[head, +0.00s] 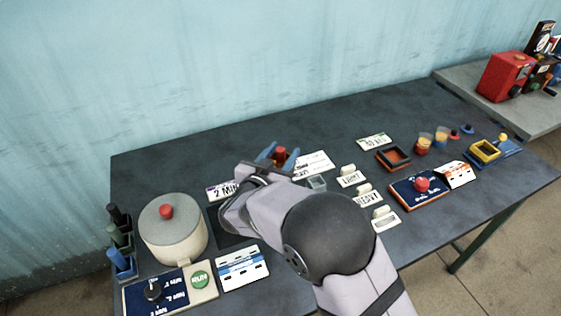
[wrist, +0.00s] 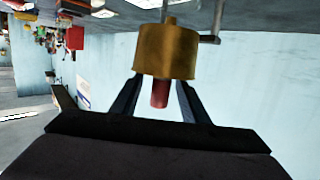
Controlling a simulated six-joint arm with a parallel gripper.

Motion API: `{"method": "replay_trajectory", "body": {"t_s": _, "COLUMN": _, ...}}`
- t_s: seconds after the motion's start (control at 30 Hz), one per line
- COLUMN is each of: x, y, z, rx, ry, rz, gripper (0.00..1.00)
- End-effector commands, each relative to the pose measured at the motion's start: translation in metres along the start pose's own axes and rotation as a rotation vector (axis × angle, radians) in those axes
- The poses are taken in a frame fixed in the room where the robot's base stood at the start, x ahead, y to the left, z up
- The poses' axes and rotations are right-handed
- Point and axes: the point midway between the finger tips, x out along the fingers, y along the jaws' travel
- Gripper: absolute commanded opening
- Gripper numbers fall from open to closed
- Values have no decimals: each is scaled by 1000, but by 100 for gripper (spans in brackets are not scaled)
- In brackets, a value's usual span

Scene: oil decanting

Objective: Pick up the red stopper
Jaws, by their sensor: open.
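The red stopper (wrist: 160,94) stands in the end of a brass-coloured cylindrical vessel (wrist: 167,52) in the wrist view, which looks upside down. In the head view the stopper's red top (head: 281,152) shows at the far side of the table, just beyond my wrist. My gripper (wrist: 160,100) is open, with one dark blue finger on each side of the stopper. I cannot tell whether a finger touches it. In the head view the blue fingertips (head: 279,156) flank the red top, and my wrist hides most of the vessel.
A cream pot (head: 175,238) with a red-knobbed lid stands left, near dark bottles (head: 119,238). A small clear block (head: 317,183) and label cards (head: 313,164) lie close right of my wrist. A red-button panel (head: 418,189) and cups (head: 424,142) are farther right.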

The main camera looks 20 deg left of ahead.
Motion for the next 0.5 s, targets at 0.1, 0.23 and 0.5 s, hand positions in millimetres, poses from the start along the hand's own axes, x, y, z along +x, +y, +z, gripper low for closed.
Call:
{"method": "replay_trajectory", "body": {"t_s": 0.1, "x": 15, "y": 0, "z": -2, "rx": 0, "ry": 0, "rz": 2, "gripper": 41}}
{"method": "replay_trajectory", "body": {"t_s": 0.23, "x": 26, "y": -1, "z": -1, "rx": 0, "ry": 0, "rz": 0, "gripper": 41}}
{"method": "replay_trajectory", "body": {"t_s": 0.5, "x": 28, "y": -1, "z": 0, "rx": 0, "ry": 1, "rz": -1, "gripper": 41}}
